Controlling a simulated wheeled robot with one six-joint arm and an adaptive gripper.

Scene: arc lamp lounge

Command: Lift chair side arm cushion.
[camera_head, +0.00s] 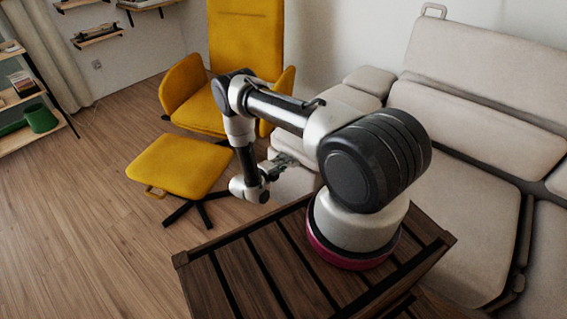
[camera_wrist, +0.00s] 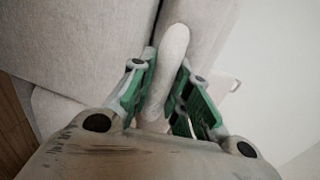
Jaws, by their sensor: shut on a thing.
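The pale beige side arm cushion (camera_head: 290,184) is at the near left end of the sofa, partly hidden behind my arm. My gripper (camera_head: 284,161) reaches down to it, left of the sofa seat. In the wrist view my gripper (camera_wrist: 167,66) has its green-padded fingers on both sides of a pale rounded strip (camera_wrist: 174,42), which appears to be part of the cushion. The fingers are closed on this strip. I cannot tell whether the cushion is raised.
The beige sofa (camera_head: 490,150) fills the right side. A yellow chair (camera_head: 245,45) stands behind my arm, with a yellow footstool (camera_head: 180,163) to its left. A dark slatted wooden surface (camera_head: 235,275) is in front. The floor at left is clear.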

